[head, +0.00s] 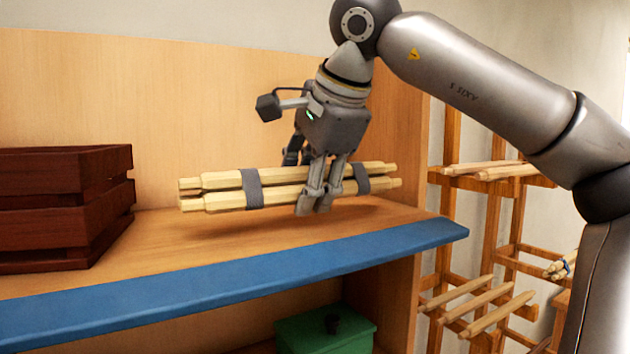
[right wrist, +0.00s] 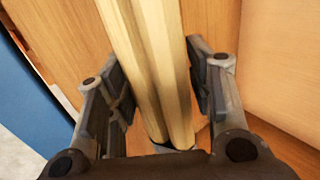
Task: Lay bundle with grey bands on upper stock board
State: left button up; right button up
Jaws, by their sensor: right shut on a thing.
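The bundle with grey bands (head: 225,200) is a set of pale wooden poles with a grey band near each end. My right gripper (head: 315,203) comes down over its middle and is shut on it. The bundle lies roughly level, left to right, above the upper stock board (head: 180,240); a shadow under it suggests a small gap. In the right wrist view the poles (right wrist: 160,60) run between the two fingers (right wrist: 155,100). My left gripper is not in view.
A dark red slatted crate (head: 60,205) stands on the board at the left. A blue strip (head: 230,280) runs along the board's front edge. A green box (head: 325,335) sits below. A wooden rack with poles (head: 480,300) stands at the right.

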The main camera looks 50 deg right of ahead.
jog(key=shift+w+d+r+p, duration=0.1)
jog(key=shift+w+d+p, duration=0.2)
jog(key=shift+w, duration=0.65)
jog(key=shift+w+d+f+p, duration=0.1)
jog(key=shift+w+d+p, duration=0.25)
jog(key=shift+w, duration=0.65)
jog(key=shift+w+d+r+p, duration=0.1)
jog(key=shift+w+d+p, duration=0.2)
jog(key=shift+w, duration=0.65)
jog(key=shift+a+f, duration=0.1)
jog(key=shift+f, duration=0.6)
jog(key=shift+s+f+b, duration=0.1)
jog(key=shift+f+b, duration=0.4)
jog(key=shift+f, duration=0.05)
jog(key=o, duration=1.2)
jog(key=shift+f, duration=0.1)
